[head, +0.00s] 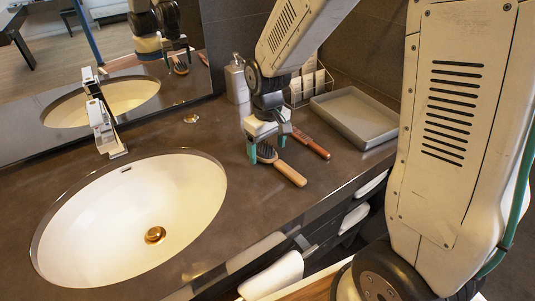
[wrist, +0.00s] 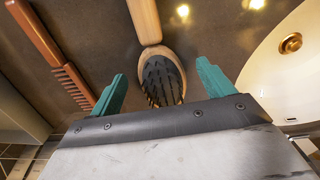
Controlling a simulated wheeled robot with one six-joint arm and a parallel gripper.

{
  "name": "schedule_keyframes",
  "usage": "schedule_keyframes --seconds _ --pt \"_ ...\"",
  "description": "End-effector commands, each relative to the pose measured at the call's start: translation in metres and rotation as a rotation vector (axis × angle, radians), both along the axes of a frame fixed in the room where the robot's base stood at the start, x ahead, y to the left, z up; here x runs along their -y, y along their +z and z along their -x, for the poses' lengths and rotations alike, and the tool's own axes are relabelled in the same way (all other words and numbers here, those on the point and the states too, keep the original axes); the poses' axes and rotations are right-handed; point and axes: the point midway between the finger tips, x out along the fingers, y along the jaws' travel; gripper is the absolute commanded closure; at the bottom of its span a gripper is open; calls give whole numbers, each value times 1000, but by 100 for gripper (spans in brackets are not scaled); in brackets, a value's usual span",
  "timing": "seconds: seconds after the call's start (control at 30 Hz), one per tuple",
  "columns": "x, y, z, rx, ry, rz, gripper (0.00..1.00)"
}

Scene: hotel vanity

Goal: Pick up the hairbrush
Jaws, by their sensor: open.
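The hairbrush (head: 281,166) lies on the dark counter to the right of the sink, its wooden handle pointing to the lower right in the head view. Its dark bristled head shows in the wrist view (wrist: 161,79), bristles facing up, with the handle running toward the top. My gripper (head: 267,150) is above the brush's head end. In the wrist view my gripper (wrist: 160,88) is open, its teal fingers standing on either side of the brush head, apart from it. I cannot tell the exact height of the fingertips over the counter.
A reddish-brown comb (head: 311,142) lies just beside the brush, near one finger in the wrist view (wrist: 68,70). A grey tray (head: 355,122), a wire rack (head: 307,88) and a soap dispenser (head: 236,80) stand behind. The sink (head: 130,220) is at left.

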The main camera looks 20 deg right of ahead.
Motion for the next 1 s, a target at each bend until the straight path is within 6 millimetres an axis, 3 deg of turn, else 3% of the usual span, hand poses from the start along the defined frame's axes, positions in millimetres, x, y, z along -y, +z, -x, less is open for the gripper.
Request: schedule_keyframes --seconds 0.1,0.37,0.53,1.0 --pt "0 -11 0 -2 -1 1 19" --pt "0 -12 0 1 -1 0 22" --pt "0 -12 0 1 -1 0 68" --pt "0 -6 0 1 -1 0 69"
